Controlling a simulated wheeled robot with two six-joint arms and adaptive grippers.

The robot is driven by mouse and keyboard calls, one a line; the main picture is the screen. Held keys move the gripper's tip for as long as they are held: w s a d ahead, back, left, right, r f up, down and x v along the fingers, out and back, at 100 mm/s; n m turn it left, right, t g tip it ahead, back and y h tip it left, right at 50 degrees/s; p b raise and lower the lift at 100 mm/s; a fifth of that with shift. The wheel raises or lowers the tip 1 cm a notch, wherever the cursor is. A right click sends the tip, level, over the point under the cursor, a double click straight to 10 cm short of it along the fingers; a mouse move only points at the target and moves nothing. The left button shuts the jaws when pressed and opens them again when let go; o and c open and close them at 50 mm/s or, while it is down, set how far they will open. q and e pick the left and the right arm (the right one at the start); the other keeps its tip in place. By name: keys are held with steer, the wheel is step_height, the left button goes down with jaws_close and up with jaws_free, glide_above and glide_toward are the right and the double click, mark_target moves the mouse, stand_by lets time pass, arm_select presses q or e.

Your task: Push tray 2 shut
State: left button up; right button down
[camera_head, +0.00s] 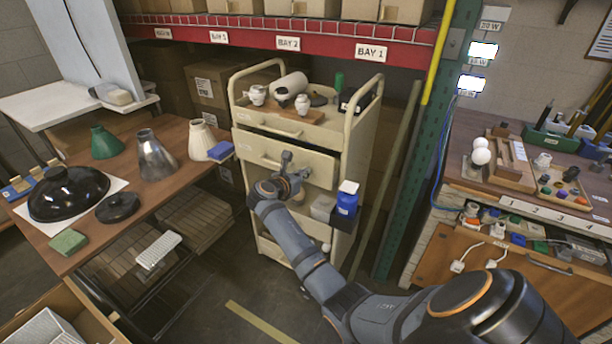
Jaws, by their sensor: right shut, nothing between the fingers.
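A cream trolley (357,150) stands in the middle of the camera_head view with drawers stacked one above another. Its second drawer from the top, taken as tray 2 (256,152), stands partly out, with a dark gap above its right side. Its label is too small to read. My right gripper (289,163) is shut and empty in front of this drawer's face, near the handle. I cannot tell whether it touches the drawer. My wrist and forearm hide the lower front of the trolley. My left gripper is not in view.
White pots (258,95) and other small parts stand on the trolley top. A blue-and-white bottle (347,198) sits on a side holder at its right. A wooden table (180,185) with lampshades is at left, a green upright (420,170) at right. Floor before the trolley is partly clear.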

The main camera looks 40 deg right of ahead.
mark_target(309, 166)
steer(key=d, duration=0.1)
steer(key=w+d+p, duration=0.1)
steer(key=d, duration=0.1)
steer(key=shift+w+d+r, duration=0.15)
steer(key=shift+w+d, duration=0.05)
steer(key=shift+d, duration=0.2)
steer(key=shift+r, duration=0.1)
